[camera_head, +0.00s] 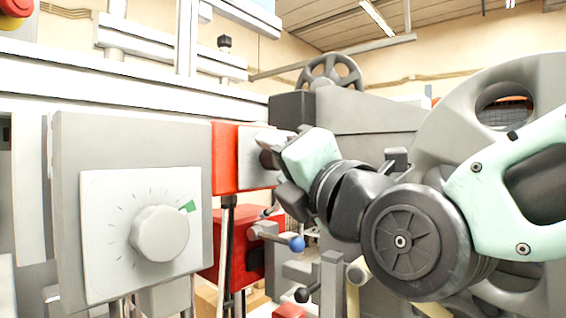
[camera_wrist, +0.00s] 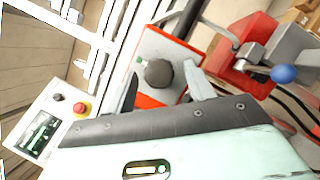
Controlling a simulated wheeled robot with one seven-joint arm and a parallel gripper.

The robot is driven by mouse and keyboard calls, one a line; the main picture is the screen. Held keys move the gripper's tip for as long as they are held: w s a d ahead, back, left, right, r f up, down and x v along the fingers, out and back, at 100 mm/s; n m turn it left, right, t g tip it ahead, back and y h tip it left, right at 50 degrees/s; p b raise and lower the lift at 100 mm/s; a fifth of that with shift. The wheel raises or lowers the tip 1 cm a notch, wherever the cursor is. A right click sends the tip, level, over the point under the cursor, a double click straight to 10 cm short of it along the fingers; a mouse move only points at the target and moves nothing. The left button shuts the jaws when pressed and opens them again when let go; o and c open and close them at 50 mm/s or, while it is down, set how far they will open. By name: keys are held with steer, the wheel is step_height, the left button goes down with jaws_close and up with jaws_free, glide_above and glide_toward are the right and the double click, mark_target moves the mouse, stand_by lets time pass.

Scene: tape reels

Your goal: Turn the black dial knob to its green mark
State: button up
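The black dial knob (camera_wrist: 159,73) sits on a pale plate (camera_wrist: 176,48) on the front of a red box in the wrist view. A small green mark (camera_wrist: 140,61) shows at the knob's upper left there. I cannot make out the knob's pointer. My gripper (camera_wrist: 166,80) is open, with a finger on either side of the knob in that view; I cannot tell whether they touch it. In the head view my gripper (camera_head: 274,165) is in front of the red box (camera_head: 226,160) and hides most of the black knob.
A grey box (camera_head: 70,200) with a large white knob (camera_head: 159,233) and its own green mark stands at the left. A blue-tipped lever (camera_head: 297,243) is below my gripper. A red button (camera_wrist: 79,107) is on a panel at the wrist view's left. Large reels stand at right.

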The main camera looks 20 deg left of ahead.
steer(key=shift+s, duration=0.1)
steer(key=b+v, duration=0.2)
steer(key=v, duration=1)
